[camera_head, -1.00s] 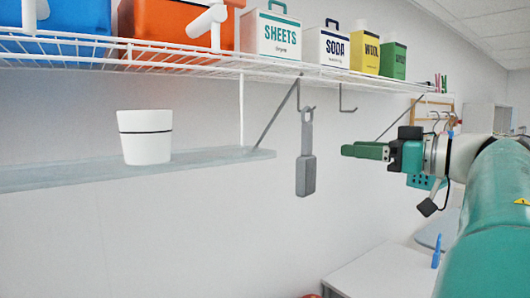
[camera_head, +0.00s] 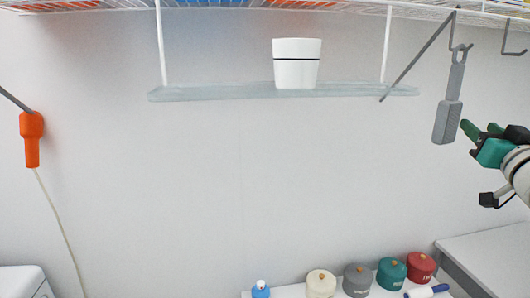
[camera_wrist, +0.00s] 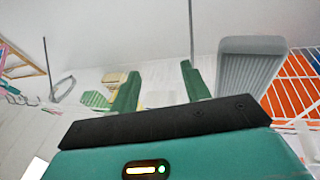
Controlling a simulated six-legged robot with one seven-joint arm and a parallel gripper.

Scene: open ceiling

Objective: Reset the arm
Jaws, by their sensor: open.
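My gripper (camera_head: 478,128) is at the right edge of the head view, pointing left, with its two green fingers spread apart and nothing between them. It is below and right of a grey long-handled tool (camera_head: 448,118) hanging from a hook; a small gap shows between them. In the wrist view my gripper's fingers (camera_wrist: 160,72) are also apart and empty. A grey ribbed slab (camera_wrist: 248,65) stands right of the fingers there; I cannot tell whether it is the hanging tool. Most of my arm is outside the head view.
A white pot (camera_head: 297,65) stands on a grey shelf (camera_head: 210,93), under a wire rack (camera_head: 345,7). An orange tool (camera_head: 32,135) hangs at left. Several lidded canisters (camera_head: 358,280) stand below, near a white table (camera_head: 490,255). The wall between is clear.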

